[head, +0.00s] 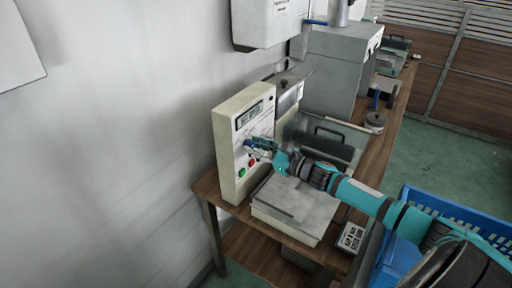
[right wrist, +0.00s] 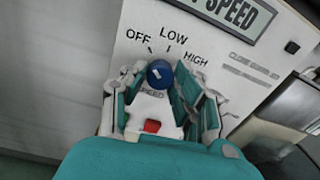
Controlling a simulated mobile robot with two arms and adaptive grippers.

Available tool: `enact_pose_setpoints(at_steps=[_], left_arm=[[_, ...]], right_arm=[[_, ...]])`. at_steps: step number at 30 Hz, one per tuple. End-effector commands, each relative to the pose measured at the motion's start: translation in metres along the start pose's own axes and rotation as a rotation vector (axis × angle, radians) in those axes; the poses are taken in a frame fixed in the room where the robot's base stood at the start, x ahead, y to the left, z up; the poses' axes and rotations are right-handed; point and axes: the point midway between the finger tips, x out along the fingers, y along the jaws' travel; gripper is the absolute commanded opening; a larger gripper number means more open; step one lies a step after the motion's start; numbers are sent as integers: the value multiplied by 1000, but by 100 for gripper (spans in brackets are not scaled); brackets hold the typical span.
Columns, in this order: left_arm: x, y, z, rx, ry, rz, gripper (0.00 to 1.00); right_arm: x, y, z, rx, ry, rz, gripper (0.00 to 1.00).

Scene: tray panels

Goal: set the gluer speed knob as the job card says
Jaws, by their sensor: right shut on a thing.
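The blue speed knob (right wrist: 160,73) sits on the pale control panel (head: 229,143), below a sign ending in "SPEED". Its scale reads OFF, LOW and HIGH. A small white mark shows on the knob, but I cannot tell surely which word it points at. My right gripper (right wrist: 160,84) has its fingers on both sides of the knob and is shut on it. In the head view, the right gripper (head: 257,146) reaches the panel from the right and hides part of the knob. My left gripper is not in view.
A red button (right wrist: 152,126) lies just below the knob, and a green button (head: 242,173) is lower on the panel. A grey flat box (head: 295,210) sits under my right arm. A blue crate (head: 462,222) stands at right. The wall is close on the left.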

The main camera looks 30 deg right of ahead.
Motion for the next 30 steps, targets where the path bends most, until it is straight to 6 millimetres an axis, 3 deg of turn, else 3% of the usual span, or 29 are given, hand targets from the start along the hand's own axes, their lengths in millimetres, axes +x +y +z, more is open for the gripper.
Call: enact_pose_setpoints(at_steps=[11,30], left_arm=[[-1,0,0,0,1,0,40],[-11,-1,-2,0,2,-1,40]], right_arm=[[0,-1,0,148,5,-1,0],[0,-1,2,739,25,1,0]])
